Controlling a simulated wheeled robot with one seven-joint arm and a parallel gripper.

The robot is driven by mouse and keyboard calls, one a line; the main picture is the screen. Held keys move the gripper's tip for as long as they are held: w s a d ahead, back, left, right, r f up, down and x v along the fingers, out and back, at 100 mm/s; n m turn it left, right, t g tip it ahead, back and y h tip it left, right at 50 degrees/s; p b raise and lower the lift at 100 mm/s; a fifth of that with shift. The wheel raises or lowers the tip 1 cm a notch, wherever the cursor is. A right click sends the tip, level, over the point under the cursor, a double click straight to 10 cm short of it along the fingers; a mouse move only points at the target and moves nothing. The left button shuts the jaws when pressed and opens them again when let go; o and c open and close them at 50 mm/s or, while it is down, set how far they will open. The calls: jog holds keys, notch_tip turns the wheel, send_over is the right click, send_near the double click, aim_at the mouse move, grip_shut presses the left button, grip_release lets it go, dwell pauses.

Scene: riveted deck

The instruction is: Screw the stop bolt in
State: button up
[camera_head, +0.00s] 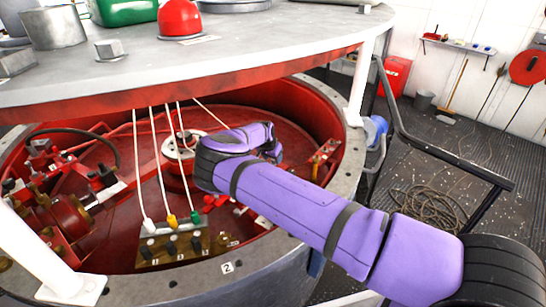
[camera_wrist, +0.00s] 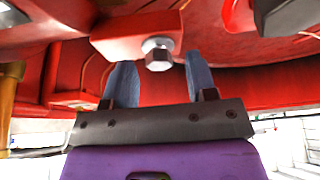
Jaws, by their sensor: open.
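A silver hex-headed bolt (camera_wrist: 159,55) sticks out of a red block (camera_wrist: 125,42) in the wrist view. My gripper (camera_wrist: 160,68) is open, with one blue-grey finger on each side of the bolt head. Gaps show between the head and both fingers, so I see no contact. How far the bolt is threaded into the block is hidden. In the head view my purple arm reaches into the round red well under the raised lid (camera_head: 240,62). My fingers and this bolt cannot be made out there.
A panel (camera_head: 175,250) with white, yellow and green plugs on cords stands in the well's front. Red valve parts (camera_head: 70,215) lie left. The lid carries a hex bolt (camera_head: 110,48) and a red dome (camera_head: 180,18). A dark handrail (camera_head: 430,145) runs at right.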

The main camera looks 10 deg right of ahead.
jog(key=shift+w+d+f, duration=0.1)
jog(key=shift+f, duration=0.15)
jog(key=c, duration=0.9)
jog(key=shift+m, duration=0.4)
